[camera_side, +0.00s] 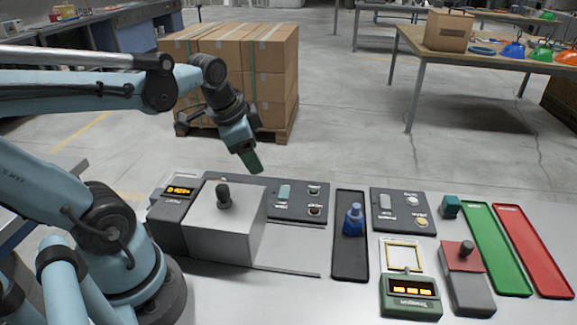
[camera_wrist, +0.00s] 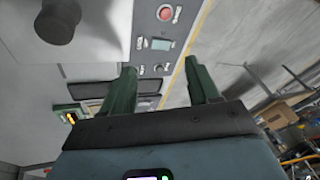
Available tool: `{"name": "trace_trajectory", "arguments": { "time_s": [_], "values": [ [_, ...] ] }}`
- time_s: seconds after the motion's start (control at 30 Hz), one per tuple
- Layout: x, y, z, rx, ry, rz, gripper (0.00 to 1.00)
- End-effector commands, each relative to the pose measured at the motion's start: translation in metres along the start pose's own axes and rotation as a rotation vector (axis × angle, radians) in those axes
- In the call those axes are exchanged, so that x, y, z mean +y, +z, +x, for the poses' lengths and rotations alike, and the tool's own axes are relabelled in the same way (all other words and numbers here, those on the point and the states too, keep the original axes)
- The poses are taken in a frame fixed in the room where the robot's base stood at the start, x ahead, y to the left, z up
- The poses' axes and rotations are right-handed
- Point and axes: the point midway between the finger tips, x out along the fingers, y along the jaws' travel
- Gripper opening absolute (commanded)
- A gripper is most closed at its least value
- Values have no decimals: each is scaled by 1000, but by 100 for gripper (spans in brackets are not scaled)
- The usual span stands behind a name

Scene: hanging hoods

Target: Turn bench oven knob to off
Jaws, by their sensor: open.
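Two dark grey control panels lie on the bench. The near-left panel (camera_side: 298,203) has a teal rocker and small round knobs; the other panel (camera_side: 403,211) has a grey rocker and pale round knobs. Their labels are too small and upside down to read, so I cannot tell which knob is the oven's. In the wrist view, a panel shows a red round knob (camera_wrist: 165,13) and a teal rocker (camera_wrist: 161,44) beyond my fingers. My gripper (camera_side: 252,163) is above and behind the near-left panel, touching nothing. In the wrist view its green fingers (camera_wrist: 160,88) are apart and empty.
A grey box (camera_side: 215,235) with a dark top knob (camera_side: 223,196) stands left of the panels. A blue bottle (camera_side: 353,220) stands in a black tray (camera_side: 350,262). A green tray (camera_side: 497,250), red tray (camera_side: 536,252) and green-framed meter (camera_side: 411,295) lie right.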

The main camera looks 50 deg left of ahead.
Motion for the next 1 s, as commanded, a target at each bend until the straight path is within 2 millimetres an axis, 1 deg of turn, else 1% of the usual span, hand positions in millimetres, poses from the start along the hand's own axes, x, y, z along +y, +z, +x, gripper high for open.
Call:
{"name": "trace_trajectory", "arguments": {
  "time_s": [0.03,0.2,0.3,0.4,0.53,0.67,0.77,1.0],
  "values": [
    [-14,9,0,-43,10,56,60],
    [-49,41,-1,-158,99,295,60],
    [-64,59,-3,-195,165,413,60],
    [-74,73,-5,-211,221,502,60],
    [-80,84,-6,-216,264,570,60],
    [-81,87,-4,-216,278,592,60],
    [-80,88,3,-216,277,594,60],
    [-74,96,30,-215,276,592,60]
  ]
}}
